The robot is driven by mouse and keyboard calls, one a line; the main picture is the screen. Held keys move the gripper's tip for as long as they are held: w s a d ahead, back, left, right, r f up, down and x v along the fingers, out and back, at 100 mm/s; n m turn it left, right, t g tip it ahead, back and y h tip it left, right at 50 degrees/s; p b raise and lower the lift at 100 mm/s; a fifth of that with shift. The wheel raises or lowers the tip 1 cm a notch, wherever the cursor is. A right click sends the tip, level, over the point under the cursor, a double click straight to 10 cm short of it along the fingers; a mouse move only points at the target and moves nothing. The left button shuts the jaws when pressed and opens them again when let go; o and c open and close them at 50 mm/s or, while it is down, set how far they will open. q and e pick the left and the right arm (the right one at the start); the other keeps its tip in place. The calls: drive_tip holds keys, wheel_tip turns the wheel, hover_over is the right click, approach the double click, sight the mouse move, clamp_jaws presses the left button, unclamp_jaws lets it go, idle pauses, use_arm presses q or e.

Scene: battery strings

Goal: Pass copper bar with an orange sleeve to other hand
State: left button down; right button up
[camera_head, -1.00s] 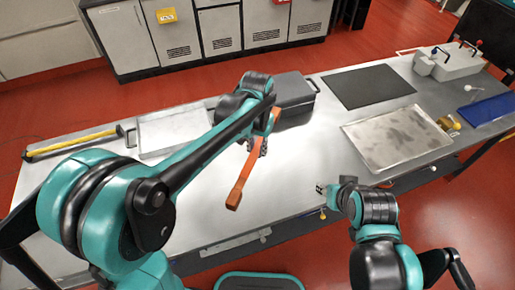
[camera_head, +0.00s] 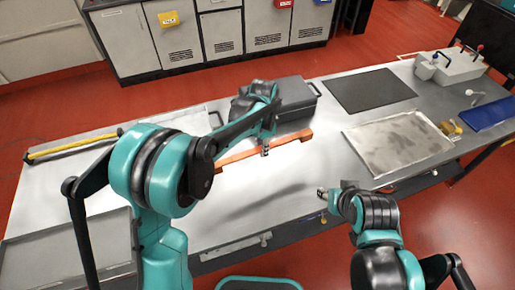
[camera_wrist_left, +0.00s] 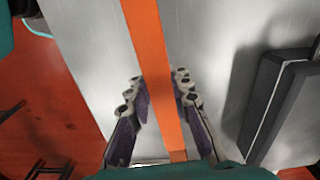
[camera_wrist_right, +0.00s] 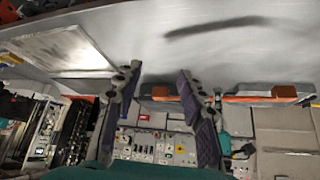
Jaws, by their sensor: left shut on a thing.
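The orange-sleeved bar (camera_head: 291,139) is held above the table and runs from lower left to upper right in the head view. Its left part passes near my left arm. My left gripper (camera_head: 265,149) is shut on the bar. In the left wrist view the bar (camera_wrist_left: 150,45) lies lengthwise between the two fingers of my left gripper (camera_wrist_left: 160,84). My right gripper (camera_head: 324,193) is low over the front edge of the table, apart from the bar. In the right wrist view its fingers (camera_wrist_right: 157,84) stand apart with nothing between them.
A dark case (camera_head: 298,100) stands behind the bar. A black mat (camera_head: 369,89) and a metal tray (camera_head: 398,141) lie to the right. Another tray (camera_head: 60,245) is at the front left, and a yellow-black tool (camera_head: 75,146) behind it. The table middle is clear.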

drive_tip(key=o, duration=0.7)
drive_tip(key=shift+a, duration=0.1)
drive_tip(key=w+a+n+y, duration=0.2)
drive_tip(key=w+n+y, duration=0.2)
drive_tip(key=w, duration=0.4)
drive_tip(key=w+a+r+n+y, duration=0.1)
drive_tip(key=w+a+n+y, duration=0.2)
drive_tip(key=w, duration=0.6)
drive_tip(key=w+a+n+g+y, duration=0.1)
drive_tip(key=w+a+n+y, duration=0.1)
drive_tip(key=w+n+y, duration=0.4)
drive_tip(key=shift+w+a+r+y, duration=0.2)
drive_tip(key=shift+w+y, duration=0.3)
drive_tip(key=shift+w, duration=0.3)
drive_tip(key=shift+w+a+r+y, duration=0.15)
drive_tip(key=shift+w+y, duration=0.35)
drive_tip(key=shift+w, duration=0.3)
use_arm(q)
drive_tip(key=s+a+r+n, duration=0.6)
drive_tip(key=r+n, duration=0.1)
drive_tip(key=r, duration=0.4)
drive_tip(key=shift+s+n, duration=0.3)
drive_tip(key=shift+s, duration=0.05)
use_arm(e)
drive_tip(key=shift+n, duration=0.3)
drive_tip(key=x, duration=1.1)
drive_tip(key=shift+w+a, duration=0.2)
drive_tip(key=shift+a, duration=0.15)
use_arm(q)
drive_tip(key=shift+r, duration=0.1)
